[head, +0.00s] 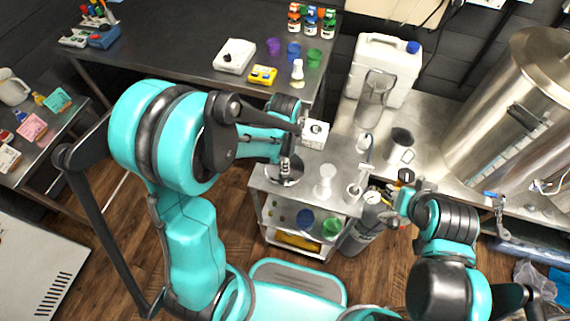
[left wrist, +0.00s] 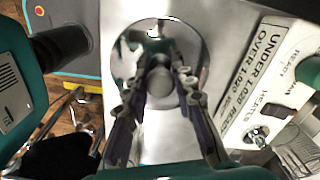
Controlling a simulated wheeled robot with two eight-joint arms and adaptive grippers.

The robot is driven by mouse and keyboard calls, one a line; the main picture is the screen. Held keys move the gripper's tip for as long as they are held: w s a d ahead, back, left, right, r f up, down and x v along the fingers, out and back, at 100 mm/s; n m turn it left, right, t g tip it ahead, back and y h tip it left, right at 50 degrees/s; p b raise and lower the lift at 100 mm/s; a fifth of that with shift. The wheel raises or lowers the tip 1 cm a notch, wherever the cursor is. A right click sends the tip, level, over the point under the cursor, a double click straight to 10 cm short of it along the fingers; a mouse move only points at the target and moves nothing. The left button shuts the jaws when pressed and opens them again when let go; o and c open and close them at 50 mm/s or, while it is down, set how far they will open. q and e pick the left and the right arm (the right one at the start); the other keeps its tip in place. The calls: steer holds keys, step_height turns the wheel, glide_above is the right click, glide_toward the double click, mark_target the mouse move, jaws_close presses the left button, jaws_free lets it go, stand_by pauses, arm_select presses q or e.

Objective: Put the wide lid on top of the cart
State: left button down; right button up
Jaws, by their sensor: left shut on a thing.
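In the left wrist view the lid (left wrist: 128,58) shows as a mirror-like disc with a round knob between the fingers. My left gripper (head: 288,166) is shut on the lid's knob, pointing down. Whether the lid touches the cart's top is hard to tell. The cart (head: 308,205) is pale metal with shelves below. My right gripper (head: 398,203) is at the cart's right, apart from the lid; its fingers are too small to judge.
A clear funnel-like glass (head: 326,182) and a small stand (head: 360,178) occupy the cart's middle and right. A white control box (head: 315,134) stands just behind; its labelled face (left wrist: 262,75) shows at wrist. A grey cylinder (head: 361,232) stands right of the cart.

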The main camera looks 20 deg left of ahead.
arm_select(q)
steer(key=shift+f, duration=0.3)
steer(key=c, duration=1.3)
jaws_free()
steer(key=shift+o, duration=0.2)
step_height(320, 180, up, 12)
steer(key=p, duration=0.5)
steer(key=s+a+r+n+t, duration=0.4)
steer(key=s+r+n+t, duration=0.3)
steer(key=n, duration=0.6)
steer(key=s+r, duration=0.1)
steer(key=s, duration=0.1)
steer(key=shift+s+r+n, duration=0.25)
steer(key=shift+s+n, duration=0.05)
steer(key=shift+n, duration=0.1)
